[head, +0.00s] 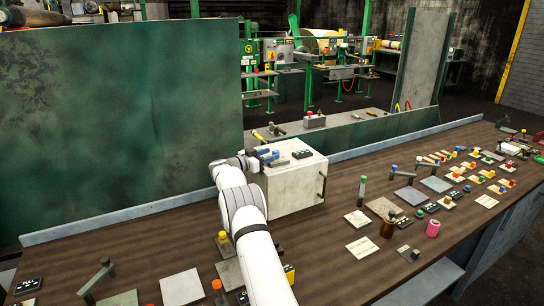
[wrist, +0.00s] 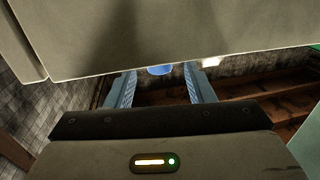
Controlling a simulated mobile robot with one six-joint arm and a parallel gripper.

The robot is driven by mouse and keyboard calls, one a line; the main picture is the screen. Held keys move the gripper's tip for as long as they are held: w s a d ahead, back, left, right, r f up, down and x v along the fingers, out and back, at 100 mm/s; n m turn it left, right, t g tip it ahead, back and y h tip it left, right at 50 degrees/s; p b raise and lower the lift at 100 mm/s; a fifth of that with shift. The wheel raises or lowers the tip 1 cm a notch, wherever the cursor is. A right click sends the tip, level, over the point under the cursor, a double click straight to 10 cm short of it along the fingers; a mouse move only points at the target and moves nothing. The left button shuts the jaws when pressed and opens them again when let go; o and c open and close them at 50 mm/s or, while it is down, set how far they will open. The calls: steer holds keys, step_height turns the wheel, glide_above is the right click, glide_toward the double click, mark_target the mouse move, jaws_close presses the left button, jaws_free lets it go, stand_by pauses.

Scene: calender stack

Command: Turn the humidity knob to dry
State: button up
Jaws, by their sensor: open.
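My gripper (head: 268,157) is at the upper left edge of a pale grey box (head: 296,190) on the bench. In the wrist view its two blue fingers (wrist: 161,82) are apart, with nothing seen clamped between them. A rounded blue thing (wrist: 159,70) shows between the fingertips, its upper part hidden behind a large grey surface (wrist: 170,35). I cannot tell whether this is the humidity knob. A small black plate with pale marks (head: 301,154) lies on the box top. I cannot read any dry mark or make out a knob pointer.
The brown bench (head: 330,250) carries several small knobs, levers and plates to the right of the box. A brown jar (head: 388,228) and a pink cylinder (head: 433,229) stand near its front. A tall green panel (head: 120,120) rises behind my arm. A grey rail runs along the back edge.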

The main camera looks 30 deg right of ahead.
steer(key=a, duration=0.1)
steer(key=a+b, duration=0.1)
steer(key=a, duration=0.3)
steer(key=shift+s+a, duration=0.25)
steer(key=shift+s, duration=0.1)
